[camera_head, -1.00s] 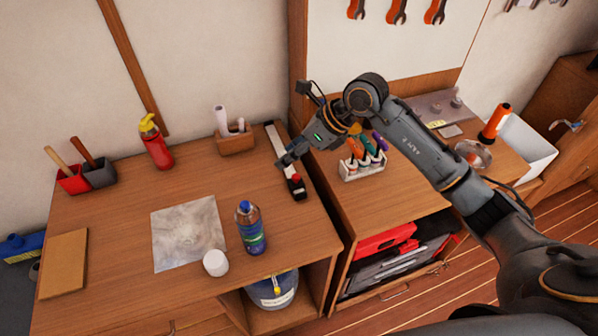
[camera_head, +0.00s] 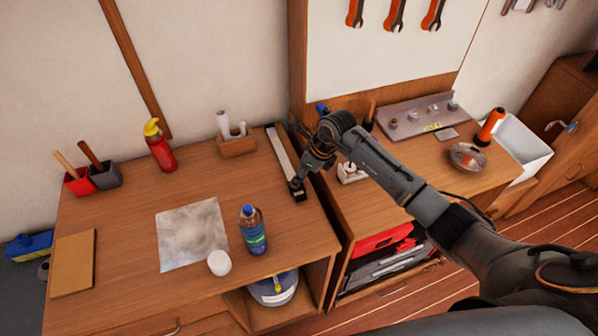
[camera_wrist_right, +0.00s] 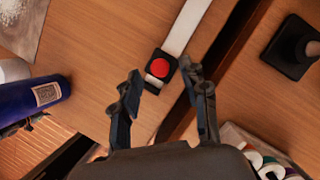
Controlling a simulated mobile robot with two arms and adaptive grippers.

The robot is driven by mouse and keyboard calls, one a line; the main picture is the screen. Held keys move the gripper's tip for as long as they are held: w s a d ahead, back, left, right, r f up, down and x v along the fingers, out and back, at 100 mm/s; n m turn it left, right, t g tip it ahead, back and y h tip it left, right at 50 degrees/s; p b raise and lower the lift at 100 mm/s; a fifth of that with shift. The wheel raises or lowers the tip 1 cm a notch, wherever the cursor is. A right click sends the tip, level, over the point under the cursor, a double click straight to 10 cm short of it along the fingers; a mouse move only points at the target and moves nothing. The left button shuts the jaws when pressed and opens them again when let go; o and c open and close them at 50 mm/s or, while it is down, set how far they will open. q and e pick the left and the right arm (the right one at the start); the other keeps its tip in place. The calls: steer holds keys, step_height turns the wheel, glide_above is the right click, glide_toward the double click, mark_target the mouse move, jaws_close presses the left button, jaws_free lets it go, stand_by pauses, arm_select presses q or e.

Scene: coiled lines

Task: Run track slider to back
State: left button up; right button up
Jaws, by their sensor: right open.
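The track (camera_head: 283,152) is a long pale strip with dark edges, lying near the right edge of the left wooden worktop. It runs from the back wall towards the front. The slider, a black block with a round red knob (camera_wrist_right: 163,64), sits at the track's front end in the right wrist view. My left gripper is not in view.
A blue bottle (camera_head: 252,232) and a white round lid (camera_head: 219,262) stand left of the track's front end. A wooden holder (camera_head: 237,145) stands by the track's back end. A white holder (camera_head: 350,174) stands to the right, partly behind my arm.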

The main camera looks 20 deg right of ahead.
steer(key=shift+w+a+f, duration=0.15)
steer(key=shift+a+f, duration=0.05)
steer(key=shift+f, duration=0.4)
jaws_close()
